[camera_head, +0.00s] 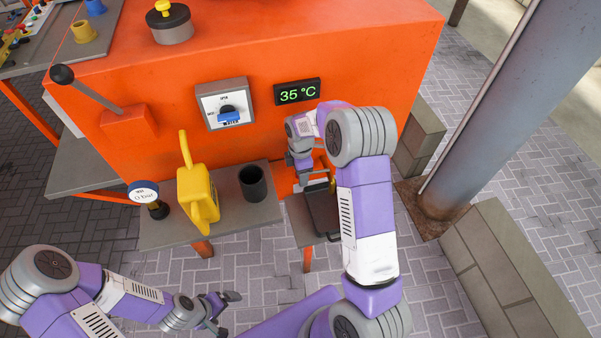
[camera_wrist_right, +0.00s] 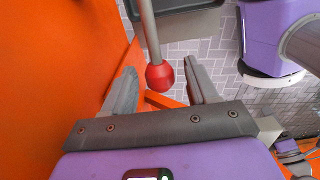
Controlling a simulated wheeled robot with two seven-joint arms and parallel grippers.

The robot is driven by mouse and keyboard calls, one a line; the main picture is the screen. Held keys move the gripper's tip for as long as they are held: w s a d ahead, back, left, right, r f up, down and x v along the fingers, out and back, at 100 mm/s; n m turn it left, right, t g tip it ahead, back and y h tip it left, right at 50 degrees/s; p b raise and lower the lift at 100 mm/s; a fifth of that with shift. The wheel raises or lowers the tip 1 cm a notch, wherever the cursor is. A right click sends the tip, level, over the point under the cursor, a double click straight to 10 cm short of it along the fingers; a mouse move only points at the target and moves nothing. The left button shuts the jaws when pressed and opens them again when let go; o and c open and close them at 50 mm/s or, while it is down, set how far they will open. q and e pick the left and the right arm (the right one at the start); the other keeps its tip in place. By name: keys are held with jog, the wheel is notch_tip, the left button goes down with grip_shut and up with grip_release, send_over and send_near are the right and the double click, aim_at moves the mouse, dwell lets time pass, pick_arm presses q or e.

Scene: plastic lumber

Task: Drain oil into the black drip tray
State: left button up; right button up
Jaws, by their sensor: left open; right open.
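The black drip tray (camera_head: 322,212) sits on a small grey shelf at the right of the orange machine (camera_head: 240,50), partly hidden by my right arm. Its edge also shows at the top of the right wrist view (camera_wrist_right: 185,24). A grey lever rod with a red ball knob (camera_wrist_right: 160,76) shows in the right wrist view, the knob lying between the open fingers of my right gripper (camera_wrist_right: 160,70). I cannot tell whether they touch it. In the head view the right gripper (camera_head: 304,180) is close to the machine's front. My left gripper (camera_head: 229,313) is open and empty above the floor.
A yellow oil can (camera_head: 197,197), a black cup (camera_head: 252,184) and a pressure gauge (camera_head: 144,193) stand on the grey shelf left of the tray. A dial (camera_head: 225,105) and a 35 °C display (camera_head: 298,94) are on the machine. A steel column (camera_head: 500,110) stands right.

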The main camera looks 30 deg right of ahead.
jog(key=shift+c, duration=0.5)
grip_shut()
